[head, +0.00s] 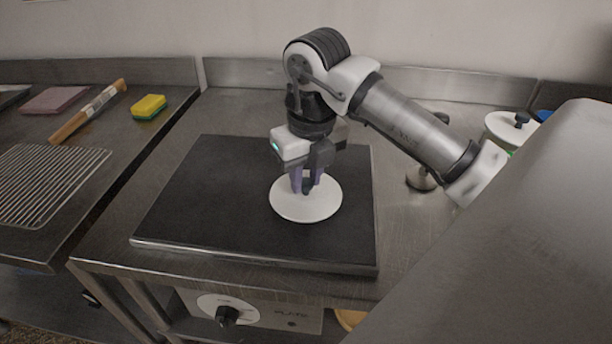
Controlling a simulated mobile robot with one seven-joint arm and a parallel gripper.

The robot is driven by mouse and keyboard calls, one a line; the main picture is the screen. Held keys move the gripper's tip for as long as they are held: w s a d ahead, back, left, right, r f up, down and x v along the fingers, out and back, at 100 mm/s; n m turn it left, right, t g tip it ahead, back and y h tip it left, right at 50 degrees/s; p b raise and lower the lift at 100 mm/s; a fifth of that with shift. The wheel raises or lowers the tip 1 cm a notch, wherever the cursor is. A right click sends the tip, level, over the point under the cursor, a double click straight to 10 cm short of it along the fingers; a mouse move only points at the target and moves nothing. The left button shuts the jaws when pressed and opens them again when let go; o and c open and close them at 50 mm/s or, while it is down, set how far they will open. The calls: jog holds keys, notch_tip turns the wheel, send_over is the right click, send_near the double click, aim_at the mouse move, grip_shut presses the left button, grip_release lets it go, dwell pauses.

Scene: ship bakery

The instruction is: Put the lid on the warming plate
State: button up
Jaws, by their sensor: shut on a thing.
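The lid (322,207) is a round white disc, low over the right half of the warming plate. The warming plate (195,205) is a flat dark slab with a metal edge, set on the steel counter. My gripper (307,186) points down at the lid's middle, shut on the lid's knob, which the fingers mostly hide. The lid looks level. I cannot tell whether its underside touches the plate.
A wire rack (50,180), a brush (90,110), a yellow-green sponge (148,107) and a pinkish cloth (55,100) lie on the left counter. A white-lidded pot (508,127) stands at the right. A control knob (228,316) is below the plate. The plate's left half is clear.

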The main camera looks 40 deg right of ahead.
aim_at(311, 198)
jog(key=shift+f, duration=0.5)
jog(key=shift+f, duration=0.2)
jog(key=o, duration=1)
notch_tip(311, 198, up, 12)
jog(key=s, duration=0.1)
jog(key=shift+s+a+r+b, duration=0.15)
jog(key=shift+s+r+b, duration=0.05)
jog(key=shift+b, duration=0.1)
